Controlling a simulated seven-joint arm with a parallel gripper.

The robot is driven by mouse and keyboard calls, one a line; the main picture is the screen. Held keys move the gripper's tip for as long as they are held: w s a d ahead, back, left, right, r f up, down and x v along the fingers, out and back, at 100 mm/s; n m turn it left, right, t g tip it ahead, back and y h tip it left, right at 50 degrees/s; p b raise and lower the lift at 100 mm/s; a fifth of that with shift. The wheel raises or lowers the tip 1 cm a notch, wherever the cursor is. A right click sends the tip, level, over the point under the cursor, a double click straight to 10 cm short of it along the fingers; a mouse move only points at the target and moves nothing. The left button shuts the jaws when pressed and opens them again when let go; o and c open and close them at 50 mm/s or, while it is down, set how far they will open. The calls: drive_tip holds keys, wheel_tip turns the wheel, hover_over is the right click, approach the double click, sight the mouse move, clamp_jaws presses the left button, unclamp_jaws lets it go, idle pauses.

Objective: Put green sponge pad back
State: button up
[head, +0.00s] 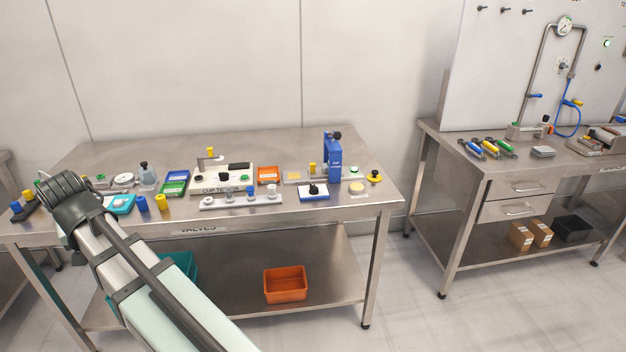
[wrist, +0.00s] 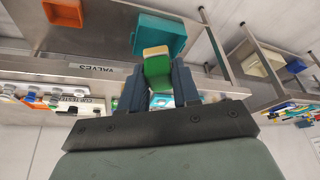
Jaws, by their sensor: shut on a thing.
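The green sponge pad (wrist: 157,70) is between the two fingers of my gripper (wrist: 158,84) in the wrist view. It is a green block with a pale yellow and cream end. My gripper is shut on it. A small teal tray (wrist: 161,101) shows past the fingers, partly hidden by them. In the head view the teal tray (head: 122,204) lies at the left front of the steel table (head: 345,212). There my own arm covers the gripper and the pad, so I cannot see them.
A blue cylinder (head: 142,204) and a yellow one (head: 162,202) stand right of the teal tray. A white rack (head: 214,204) and a cup tester (head: 207,184) stand further right. On the shelf are a teal bin (wrist: 158,36) and an orange bin (head: 285,284).

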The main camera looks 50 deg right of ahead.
drive_tip(key=s+d+f+m+h, duration=0.1)
drive_tip(key=s+d+m, duration=0.15)
drive_tip(key=d, duration=1.45)
drive_tip(key=m+g+h, duration=0.2)
drive_tip(key=m+g, duration=0.2)
drive_tip(key=m, duration=0.8)
approach(381, 189)
wheel_tip(381, 189, up, 4)
drive_tip(key=d, duration=0.2)
wheel_tip(381, 189, down, 9)
drive_tip(key=shift+w+f, duration=0.15)
drive_tip(key=shift+f, duration=0.1)
drive_tip(key=shift+f, duration=0.15)
drive_tip(key=o, duration=0.9)
drive_tip(key=shift+o, duration=0.2)
